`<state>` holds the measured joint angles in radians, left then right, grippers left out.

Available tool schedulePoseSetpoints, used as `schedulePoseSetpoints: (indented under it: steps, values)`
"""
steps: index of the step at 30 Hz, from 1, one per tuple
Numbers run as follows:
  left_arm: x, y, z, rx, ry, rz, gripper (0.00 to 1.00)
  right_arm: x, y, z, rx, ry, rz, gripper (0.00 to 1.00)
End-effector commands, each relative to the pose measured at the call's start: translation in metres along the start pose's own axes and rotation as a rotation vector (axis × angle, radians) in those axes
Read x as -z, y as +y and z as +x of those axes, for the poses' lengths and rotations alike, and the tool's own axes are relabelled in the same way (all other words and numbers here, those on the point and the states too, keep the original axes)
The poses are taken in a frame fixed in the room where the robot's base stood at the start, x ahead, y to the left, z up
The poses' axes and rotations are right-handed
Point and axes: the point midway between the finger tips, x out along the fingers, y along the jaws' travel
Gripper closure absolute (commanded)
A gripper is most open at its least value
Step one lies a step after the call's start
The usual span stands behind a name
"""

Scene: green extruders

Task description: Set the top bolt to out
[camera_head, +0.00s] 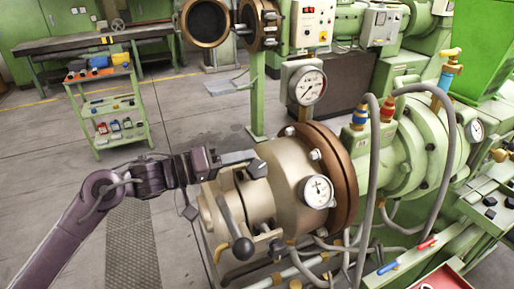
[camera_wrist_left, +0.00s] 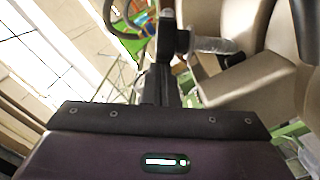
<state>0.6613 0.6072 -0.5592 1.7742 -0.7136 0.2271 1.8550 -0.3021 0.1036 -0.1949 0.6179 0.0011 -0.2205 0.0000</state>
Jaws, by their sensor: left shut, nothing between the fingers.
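The extruder head (camera_head: 290,190) is a beige cylinder with a brown flange, in the middle of the head view. The top bolt (camera_head: 257,169) shows as a dark knob at the upper left of its front end. In the left wrist view a dark bolt head with a pale shaft (camera_wrist_left: 215,46) lies just beyond the fingers. My left gripper (camera_head: 248,157) is shut and empty, its tips close beside the top bolt; I cannot tell whether they touch. The closed fingers also show in the left wrist view (camera_wrist_left: 160,82). My right gripper is not in view.
A lever with a dark ball (camera_head: 243,249) and another dark knob (camera_head: 276,248) sit lower on the head's front. A pressure gauge (camera_head: 317,191) and grey hoses (camera_head: 372,180) are to the right. A green cart (camera_head: 110,115) stands far left; the floor between is clear.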

Motion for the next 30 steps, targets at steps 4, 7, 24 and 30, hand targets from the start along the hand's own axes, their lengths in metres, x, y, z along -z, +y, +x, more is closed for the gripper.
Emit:
schedulePoseSetpoints:
  steps: [4, 7, 24, 30]
  values:
    - [-0.011, 0.003, -0.002, 0.004, -0.001, 0.114, 1.0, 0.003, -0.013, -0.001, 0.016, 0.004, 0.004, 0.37]
    - [-0.016, 0.004, -0.002, 0.006, 0.0, 0.18, 1.0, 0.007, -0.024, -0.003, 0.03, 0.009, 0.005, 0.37]
    - [-0.029, 0.003, -0.001, 0.008, 0.001, 0.221, 1.0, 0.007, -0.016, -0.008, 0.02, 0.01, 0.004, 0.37]
    - [-0.029, 0.003, -0.001, 0.008, 0.001, 0.221, 1.0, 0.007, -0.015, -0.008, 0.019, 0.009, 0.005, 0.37]
